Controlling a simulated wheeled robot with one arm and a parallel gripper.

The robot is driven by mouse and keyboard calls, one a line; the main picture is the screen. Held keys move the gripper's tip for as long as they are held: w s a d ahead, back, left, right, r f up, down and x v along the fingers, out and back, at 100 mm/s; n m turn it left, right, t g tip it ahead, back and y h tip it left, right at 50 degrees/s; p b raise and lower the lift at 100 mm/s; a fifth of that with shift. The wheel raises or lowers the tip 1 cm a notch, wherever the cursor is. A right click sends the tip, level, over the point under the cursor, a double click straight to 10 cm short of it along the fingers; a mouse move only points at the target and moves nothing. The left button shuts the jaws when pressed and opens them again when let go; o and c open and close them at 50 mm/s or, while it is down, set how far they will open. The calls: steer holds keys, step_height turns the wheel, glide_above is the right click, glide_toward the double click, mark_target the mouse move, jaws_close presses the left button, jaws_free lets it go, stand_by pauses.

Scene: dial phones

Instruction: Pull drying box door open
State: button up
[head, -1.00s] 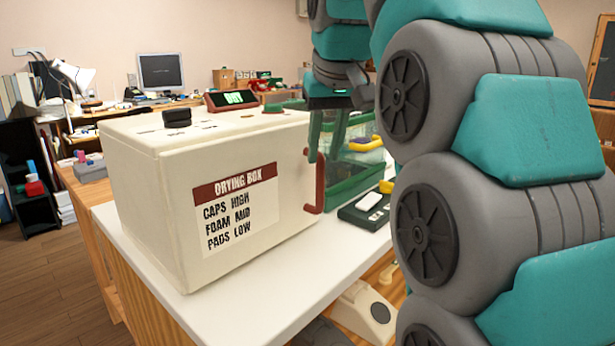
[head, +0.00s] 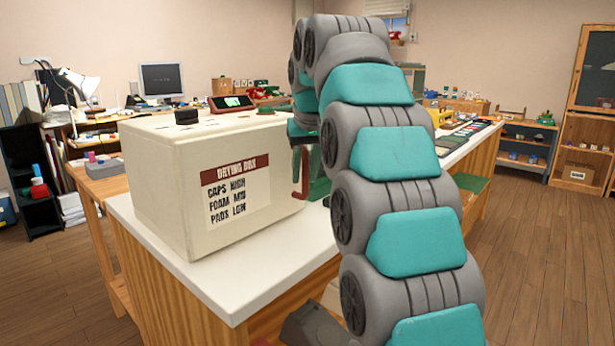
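The drying box (head: 160,185) is a cream box on the white tabletop, with a "DRYING BOX" label on the side facing me. Its red upright handle (head: 302,182) stands out at the right edge. The door face is turned away, so I cannot tell whether the door stands ajar. My gripper (head: 307,165) hangs pointing down at the handle, with green fingers close around or beside it. My arm covers part of the gripper, so finger contact and opening are unclear.
A black knob (head: 187,117) sits on top of the box, and a display with a green screen (head: 232,102) stands behind it. The white tabletop (head: 265,265) is clear in front. Open wooden floor (head: 540,250) lies to the right.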

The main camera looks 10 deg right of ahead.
steer(key=shift+w+f, duration=0.1)
steer(key=shift+f, duration=0.1)
jaws_close()
stand_by(1.4)
